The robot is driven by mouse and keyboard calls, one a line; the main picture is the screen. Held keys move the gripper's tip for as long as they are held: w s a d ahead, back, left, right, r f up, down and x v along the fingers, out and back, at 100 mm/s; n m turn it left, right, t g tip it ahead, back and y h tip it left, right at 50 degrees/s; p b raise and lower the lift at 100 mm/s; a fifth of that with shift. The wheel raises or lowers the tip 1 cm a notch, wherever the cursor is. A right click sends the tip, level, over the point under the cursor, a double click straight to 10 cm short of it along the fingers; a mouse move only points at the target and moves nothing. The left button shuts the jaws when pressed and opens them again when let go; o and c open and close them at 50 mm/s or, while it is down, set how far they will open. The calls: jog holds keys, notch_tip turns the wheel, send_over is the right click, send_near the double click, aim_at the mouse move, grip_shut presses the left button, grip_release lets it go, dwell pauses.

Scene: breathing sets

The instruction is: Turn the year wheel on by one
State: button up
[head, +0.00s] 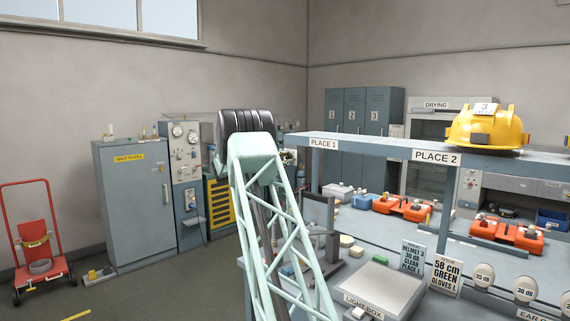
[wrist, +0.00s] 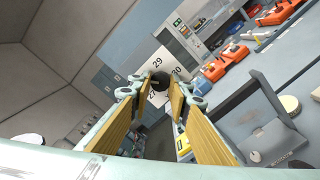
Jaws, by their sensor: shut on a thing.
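The year wheel (wrist: 146,62) is a pale plate with dark numbers in the wrist view. I read 29 at the top and 30 at the right, and a partly covered number at the lower left looks like 27. A dark round knob (wrist: 159,79) stands at its middle. My gripper (wrist: 161,91) has its two wood-coloured fingers on either side of the knob, with the tips closed on it. The lower part of the wheel is hidden by the fingers. In the head view my arm hides the wheel and the gripper.
A bench with a raised shelf (head: 372,146) stands at the right, with a yellow helmet (head: 486,128) on the shelf and orange sets (head: 402,207) below. A grey cabinet (head: 135,203) and a red trolley (head: 36,241) stand at the left. The floor between trolley and bench is mostly clear.

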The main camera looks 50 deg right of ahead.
jog(key=shift+m, duration=0.3)
jog(key=o, duration=0.9)
jog(key=shift+c, duration=0.2)
jog(key=shift+a, duration=0.1)
jog(key=w+a, duration=0.1)
jog(key=a, duration=1)
jog(key=shift+w+a, duration=0.4)
